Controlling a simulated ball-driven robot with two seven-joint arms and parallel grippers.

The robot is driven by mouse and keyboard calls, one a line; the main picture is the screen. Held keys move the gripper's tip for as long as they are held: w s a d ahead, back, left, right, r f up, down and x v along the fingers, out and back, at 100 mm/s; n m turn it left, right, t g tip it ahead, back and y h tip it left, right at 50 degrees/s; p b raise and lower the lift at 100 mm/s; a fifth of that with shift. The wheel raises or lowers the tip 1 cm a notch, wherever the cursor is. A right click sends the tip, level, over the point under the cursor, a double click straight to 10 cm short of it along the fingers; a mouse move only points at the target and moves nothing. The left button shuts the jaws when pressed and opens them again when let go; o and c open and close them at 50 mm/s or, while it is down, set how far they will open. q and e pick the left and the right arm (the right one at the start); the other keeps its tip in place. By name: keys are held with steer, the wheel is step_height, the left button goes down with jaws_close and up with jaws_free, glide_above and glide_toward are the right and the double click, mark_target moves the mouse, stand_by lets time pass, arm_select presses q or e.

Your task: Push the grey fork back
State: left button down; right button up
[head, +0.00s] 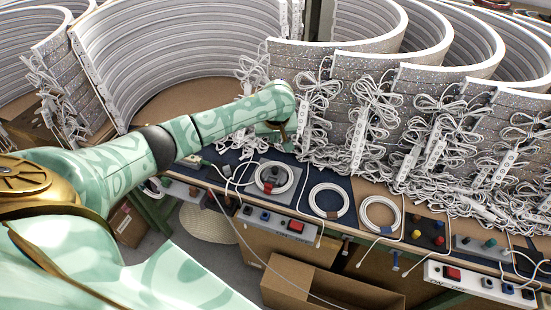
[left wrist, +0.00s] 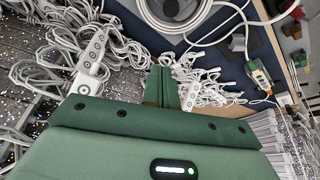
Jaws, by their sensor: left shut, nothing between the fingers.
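I cannot make out a grey fork in either view; it may be hidden among the cables or behind my arm. My left gripper (head: 270,143) is at the end of the arm reaching over the far part of the bench, close to the glittery arcs. In the left wrist view the green fingers of the left gripper (left wrist: 161,82) are together, with nothing seen between them. White cables lie around the fingertips, and I cannot tell whether they touch. My right gripper is not in view.
Glittery arcs (head: 345,63) with bundled white cables (head: 375,105) crowd the back. Cable coils (head: 329,214) lie on the dark mat. A red-switch box (head: 280,225) and a white power strip (head: 470,278) line the front edge. An open cardboard box (head: 325,290) stands below.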

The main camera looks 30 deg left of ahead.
mark_target(273, 175)
arm_select(q)
steer(key=b+x, duration=0.6)
steer(key=x, duration=0.4)
steer(key=shift+f+b, duration=0.2)
steer(key=shift+b, duration=0.1)
steer(key=shift+s+d+r+p, duration=0.1)
steer(key=shift+s+d+p, duration=0.25)
steer(key=shift+s+d, duration=0.95)
steer(key=shift+s, duration=0.3)
